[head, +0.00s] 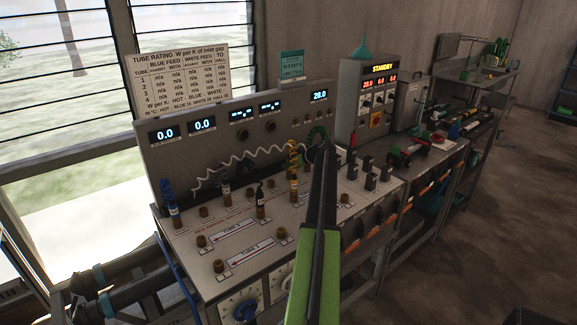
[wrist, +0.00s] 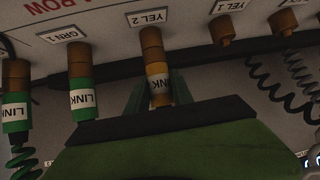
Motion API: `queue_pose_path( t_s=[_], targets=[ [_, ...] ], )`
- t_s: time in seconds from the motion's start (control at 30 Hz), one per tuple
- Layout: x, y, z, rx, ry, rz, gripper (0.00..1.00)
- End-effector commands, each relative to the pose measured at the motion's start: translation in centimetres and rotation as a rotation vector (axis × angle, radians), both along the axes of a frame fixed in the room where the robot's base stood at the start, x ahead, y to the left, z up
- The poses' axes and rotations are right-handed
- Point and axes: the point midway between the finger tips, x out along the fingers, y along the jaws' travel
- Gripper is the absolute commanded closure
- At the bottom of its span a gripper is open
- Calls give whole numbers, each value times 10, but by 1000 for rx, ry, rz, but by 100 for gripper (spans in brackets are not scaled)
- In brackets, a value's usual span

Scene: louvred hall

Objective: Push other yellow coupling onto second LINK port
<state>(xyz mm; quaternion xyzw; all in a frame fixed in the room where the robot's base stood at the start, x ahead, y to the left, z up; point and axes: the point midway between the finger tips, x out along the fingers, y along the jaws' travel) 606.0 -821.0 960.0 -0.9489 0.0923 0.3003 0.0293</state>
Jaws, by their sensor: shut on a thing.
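In the wrist view, my gripper (wrist: 159,90) is shut on a yellow coupling (wrist: 158,69) with a LINK label. The coupling is lined up with the brown port marked YEL 2 (wrist: 151,38) and appears to meet its end; I cannot tell how fully it is seated. The port marked YEL 1 (wrist: 221,28), to the right, has nothing on it. In the head view, my gripper (head: 325,150) reaches the back of the panel and hides its grasp. A yellow coupling (head: 293,187) with a coiled yellow lead stands upright just left of it.
Green LINK couplings (wrist: 82,98) sit on ports left of the held one, including GRN 1. Dark coiled leads (wrist: 275,85) hang at the right. In the head view, blue (head: 174,212) and black-lead couplings (head: 260,207) stand on the panel, below upright displays (head: 255,115).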

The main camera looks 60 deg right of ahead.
Motion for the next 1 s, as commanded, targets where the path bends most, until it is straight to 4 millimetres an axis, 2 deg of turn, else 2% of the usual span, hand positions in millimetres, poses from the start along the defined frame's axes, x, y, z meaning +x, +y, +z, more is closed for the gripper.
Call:
queue_pose_path(
  t_s=[0.33, 0.77, 1.0],
  targets=[
    [0, 0, 11, 1, -1, 0, 100],
    [-1, -1, 70, 1, -2, -2, 100],
    [-1, -1, 67, 1, -2, -2, 100]
  ],
)
